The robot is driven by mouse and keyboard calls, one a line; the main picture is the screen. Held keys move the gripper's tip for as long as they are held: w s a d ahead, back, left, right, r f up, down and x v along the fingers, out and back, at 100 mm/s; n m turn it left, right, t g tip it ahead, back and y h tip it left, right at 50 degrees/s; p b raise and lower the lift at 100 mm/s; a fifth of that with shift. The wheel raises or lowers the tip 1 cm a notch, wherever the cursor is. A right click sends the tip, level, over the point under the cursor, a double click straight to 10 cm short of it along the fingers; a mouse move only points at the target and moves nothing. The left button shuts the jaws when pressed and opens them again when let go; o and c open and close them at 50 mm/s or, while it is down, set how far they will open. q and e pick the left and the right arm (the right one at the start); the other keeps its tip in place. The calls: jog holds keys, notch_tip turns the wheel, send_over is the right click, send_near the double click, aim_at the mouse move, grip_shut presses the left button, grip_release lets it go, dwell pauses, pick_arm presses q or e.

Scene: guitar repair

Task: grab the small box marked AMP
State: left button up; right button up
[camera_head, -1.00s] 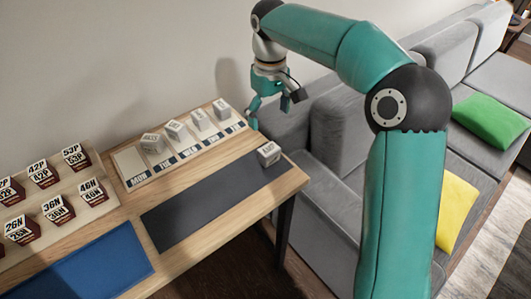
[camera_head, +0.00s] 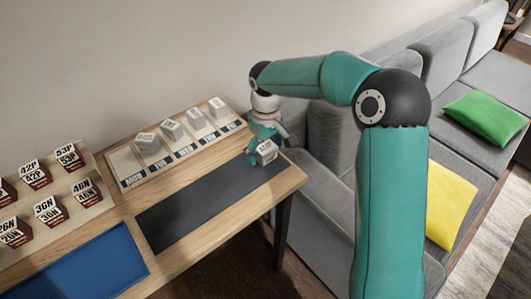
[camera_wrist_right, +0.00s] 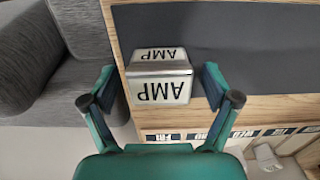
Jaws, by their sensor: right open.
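The small box marked AMP (camera_head: 265,150) is white with black letters. It sits at the right end of the dark grey mat (camera_head: 205,205). My right gripper (camera_head: 265,157) is at the box from the table's far side. In the right wrist view the AMP box (camera_wrist_right: 159,88) stands between the two fingers of the open gripper (camera_wrist_right: 158,88), one finger on each side. My left gripper is not in view.
Several similar boxes stand on a rack labelled with days (camera_head: 125,163) along the wall. Dark red boxes (camera_head: 50,210) stand on a tray at the left. A blue mat (camera_head: 100,265) lies at the front. A grey sofa (camera_head: 325,195) borders the table's right edge.

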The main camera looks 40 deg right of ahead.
jog(key=shift+f, duration=0.1)
jog(key=shift+c, duration=0.3)
jog(key=c, duration=1.2)
jog(key=shift+c, duration=0.2)
